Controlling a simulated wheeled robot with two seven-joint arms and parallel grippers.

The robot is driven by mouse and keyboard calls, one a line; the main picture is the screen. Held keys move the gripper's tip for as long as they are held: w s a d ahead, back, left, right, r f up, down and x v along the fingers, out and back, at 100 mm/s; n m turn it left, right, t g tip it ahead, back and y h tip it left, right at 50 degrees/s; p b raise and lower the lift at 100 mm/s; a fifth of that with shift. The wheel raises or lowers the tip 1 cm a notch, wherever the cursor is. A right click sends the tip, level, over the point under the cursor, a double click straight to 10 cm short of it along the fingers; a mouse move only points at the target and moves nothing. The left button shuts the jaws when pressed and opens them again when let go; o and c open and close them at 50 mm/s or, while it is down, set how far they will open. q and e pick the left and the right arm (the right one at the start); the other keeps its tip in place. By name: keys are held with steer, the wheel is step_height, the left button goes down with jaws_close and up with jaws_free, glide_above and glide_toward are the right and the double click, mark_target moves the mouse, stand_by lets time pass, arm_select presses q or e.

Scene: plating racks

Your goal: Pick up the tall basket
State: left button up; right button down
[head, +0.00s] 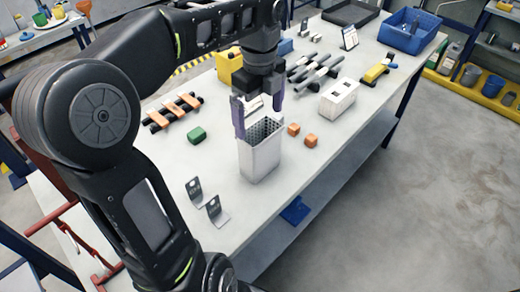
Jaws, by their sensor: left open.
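The tall basket (260,159) is a light grey, upright, open-topped box with perforated inner walls. It stands on the white table near the middle of the head view. My left gripper (258,122) is above it, pointing down, with its purple-grey fingers apart at the basket's rim. One finger is at the left side of the rim and the other is near the back right. I cannot tell whether either finger touches the basket. My right gripper is not in view.
Orange blocks (310,140) lie right of the basket, and a green block (197,135) lies left. Metal brackets (217,210) stand in front. A white box (339,98), a yellow box (229,66) and a blue bin (409,32) stand farther back. The table front right is clear.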

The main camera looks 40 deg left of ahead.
mark_target(260, 149)
arm_select(q)
steer(key=shift+f, duration=0.1)
step_height(260, 149, down, 7)
steer(key=shift+r+p, duration=0.15)
steer(key=shift+p, duration=0.15)
steer(key=shift+w+f+p, duration=0.1)
steer(key=shift+f+p, duration=0.4)
steer(key=shift+f, duration=2.05)
steer(key=c, duration=1.2)
steer(key=shift+r, duration=0.1)
